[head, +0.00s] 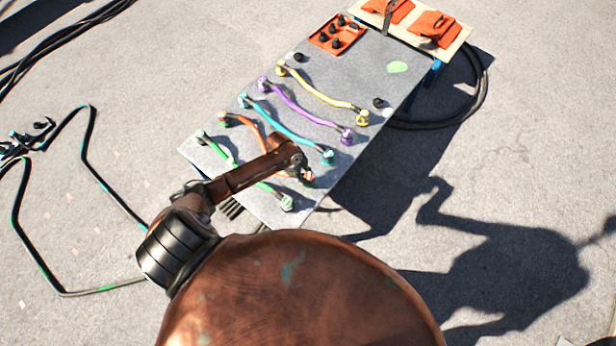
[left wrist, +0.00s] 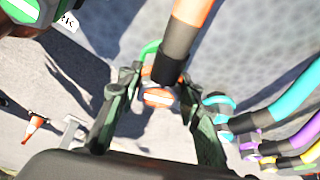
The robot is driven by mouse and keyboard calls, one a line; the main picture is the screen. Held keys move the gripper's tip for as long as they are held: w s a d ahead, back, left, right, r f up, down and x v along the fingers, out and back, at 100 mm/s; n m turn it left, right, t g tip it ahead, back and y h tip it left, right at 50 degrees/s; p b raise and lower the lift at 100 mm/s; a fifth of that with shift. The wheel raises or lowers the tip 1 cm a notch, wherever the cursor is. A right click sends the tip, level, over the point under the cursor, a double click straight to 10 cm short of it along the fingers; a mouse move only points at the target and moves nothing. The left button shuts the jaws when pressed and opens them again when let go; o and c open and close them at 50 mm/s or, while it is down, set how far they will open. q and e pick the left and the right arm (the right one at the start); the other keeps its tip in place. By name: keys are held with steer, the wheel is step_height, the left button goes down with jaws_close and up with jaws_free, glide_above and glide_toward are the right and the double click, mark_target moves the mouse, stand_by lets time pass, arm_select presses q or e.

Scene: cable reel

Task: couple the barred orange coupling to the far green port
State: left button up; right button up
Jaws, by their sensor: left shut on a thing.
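The orange coupling (left wrist: 157,97) with a pale bar sits between the fingers of my left gripper (left wrist: 160,86) in the left wrist view. An orange and black cable (left wrist: 188,30) runs up from it. In the head view my left gripper (head: 302,170) is at the near right edge of the board, on the orange cable's end, and the arm hides part of that cable (head: 250,129). A green cable has a green end at the board's left (head: 200,136) and another at its near right (head: 287,202). I cannot tell the green port apart from these ends.
The grey board (head: 345,75) also carries teal (head: 285,125), purple (head: 305,109) and yellow (head: 318,88) cables close by. An orange tray (head: 338,34) with black pieces lies at its far end. Loose black cable (head: 88,150) lies on the ground at left.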

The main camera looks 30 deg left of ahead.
arm_select(q)
steer(key=o, duration=1.3)
steer(key=shift+o, duration=0.2)
steer(key=v, duration=1.2)
